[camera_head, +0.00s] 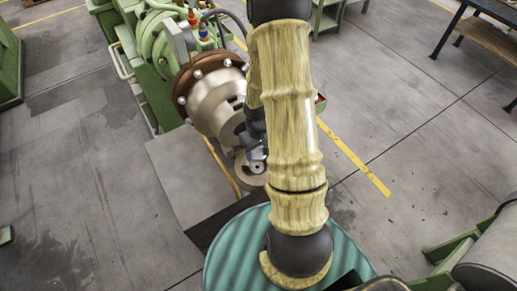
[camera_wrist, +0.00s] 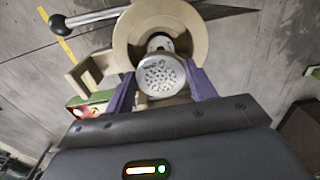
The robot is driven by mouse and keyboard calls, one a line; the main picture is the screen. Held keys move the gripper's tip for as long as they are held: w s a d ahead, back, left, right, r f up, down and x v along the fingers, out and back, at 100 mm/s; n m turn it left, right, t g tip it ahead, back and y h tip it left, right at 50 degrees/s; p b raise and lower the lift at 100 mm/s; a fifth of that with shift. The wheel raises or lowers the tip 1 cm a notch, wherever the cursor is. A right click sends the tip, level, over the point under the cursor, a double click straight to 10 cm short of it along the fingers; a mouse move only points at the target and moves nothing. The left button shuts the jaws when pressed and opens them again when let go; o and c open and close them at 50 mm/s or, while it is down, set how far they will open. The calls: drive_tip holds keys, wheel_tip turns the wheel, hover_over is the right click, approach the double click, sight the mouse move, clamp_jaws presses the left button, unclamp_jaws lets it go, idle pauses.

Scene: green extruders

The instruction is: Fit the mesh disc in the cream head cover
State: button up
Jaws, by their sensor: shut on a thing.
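In the wrist view, the mesh disc (camera_wrist: 162,77) is a round, pale metal piece with dark holes, its perforated face towards the camera. My gripper (camera_wrist: 161,82) has its two purple fingers on either side of the disc and is shut on it. Just beyond is the cream head cover (camera_wrist: 124,38), a thick ring. The disc overlaps the cover's lower edge in this view; I cannot tell whether they touch. In the head view, the cover (camera_head: 241,166) shows partly beside my arm, below the machine's head. My gripper there is mostly hidden by the arm.
The green extruder (camera_head: 150,40), with a brown bolted flange (camera_head: 190,72) and a pale head (camera_head: 212,103), stands left of my arm. In the wrist view, a lever with a black knob (camera_wrist: 57,23) reaches left from the cover. Grey floor (camera_head: 60,180) is open at left.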

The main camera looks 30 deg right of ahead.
sight(258, 152)
drive_tip(key=f+b, duration=0.2)
drive_tip(key=f, duration=0.1)
drive_tip(key=shift+w+f, duration=0.1)
drive_tip(key=shift+w, duration=0.1)
drive_tip(key=shift+s+d+f+b, duration=0.1)
drive_tip(key=shift+s+f+b, duration=0.05)
drive_tip(key=shift+f+b, duration=1.15)
drive_tip(key=shift+f, duration=0.25)
drive_tip(key=shift+s, duration=0.1)
drive_tip(key=shift+f+b, duration=0.65)
drive_tip(key=shift+f, duration=0.25)
idle(0.6)
idle(0.7)
drive_tip(key=o, duration=1.2)
drive_tip(key=shift+c, duration=0.2)
